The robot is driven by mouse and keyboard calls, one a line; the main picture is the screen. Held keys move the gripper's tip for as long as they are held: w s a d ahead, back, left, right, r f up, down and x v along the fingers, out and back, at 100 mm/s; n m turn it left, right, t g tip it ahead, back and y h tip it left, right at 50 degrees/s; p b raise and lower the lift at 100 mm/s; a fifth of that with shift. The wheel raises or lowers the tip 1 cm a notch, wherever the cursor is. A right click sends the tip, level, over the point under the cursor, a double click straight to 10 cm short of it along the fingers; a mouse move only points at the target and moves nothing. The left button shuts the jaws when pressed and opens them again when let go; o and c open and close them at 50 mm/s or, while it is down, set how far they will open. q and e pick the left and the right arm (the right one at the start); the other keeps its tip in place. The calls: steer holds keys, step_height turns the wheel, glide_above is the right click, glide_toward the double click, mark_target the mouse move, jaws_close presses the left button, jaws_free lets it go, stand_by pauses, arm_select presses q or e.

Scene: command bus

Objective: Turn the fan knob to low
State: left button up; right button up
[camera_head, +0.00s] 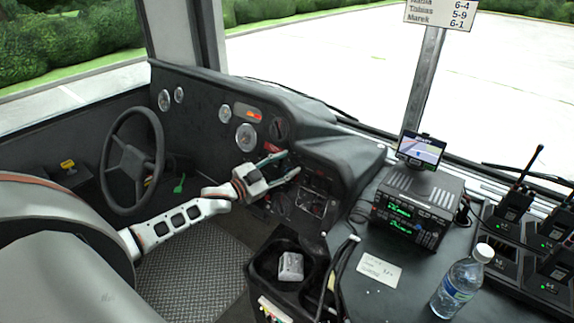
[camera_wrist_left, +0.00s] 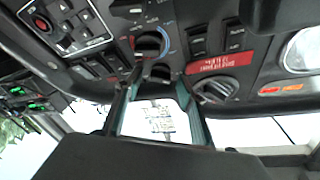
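My left gripper (camera_head: 289,163) reaches in from the left to the dashboard's centre panel. Its two fingers are spread, with nothing held between them. In the left wrist view the open fingers (camera_wrist_left: 160,76) point at the panel, one either side of a dark round knob (camera_wrist_left: 160,73). I cannot tell whether they touch it. Another dark knob (camera_wrist_left: 149,43), with a blue and red arc beside it, sits just above in that view. A larger ribbed knob (camera_wrist_left: 215,89) is to the right, near a red label. Markings are too small to tell which is the fan knob or its setting. My right gripper is out of view.
A steering wheel (camera_head: 132,160) stands left of my arm. A radio unit (camera_head: 417,207), a water bottle (camera_head: 460,284) and handheld radios (camera_head: 515,208) are on the right console. A dark bin (camera_head: 265,270) stands below the panel. Switches (camera_wrist_left: 77,30) surround the knobs.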

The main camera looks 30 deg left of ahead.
arm_select(q)
steer(key=shift+w, duration=0.25)
steer(key=c, duration=1.1)
steer(key=shift+c, duration=0.2)
steer(key=shift+m, duration=0.3)
steer(key=m, duration=0.1)
steer(key=m+g+h+p, duration=0.1)
steer(key=m, duration=0.1)
steer(key=m+g, duration=0.1)
steer(key=m, duration=0.1)
steer(key=shift+a+r+h, duration=0.1)
steer(key=shift+r+h, duration=0.15)
steer(key=shift+h, duration=0.05)
steer(key=shift+m+g+p, duration=0.4)
steer(key=shift+m+p, duration=0.35)
steer(key=shift+m, duration=0.45)
steer(key=shift+m+g+p, duration=0.4)
steer(key=shift+m+p, duration=0.1)
steer(key=shift+m, duration=0.6)
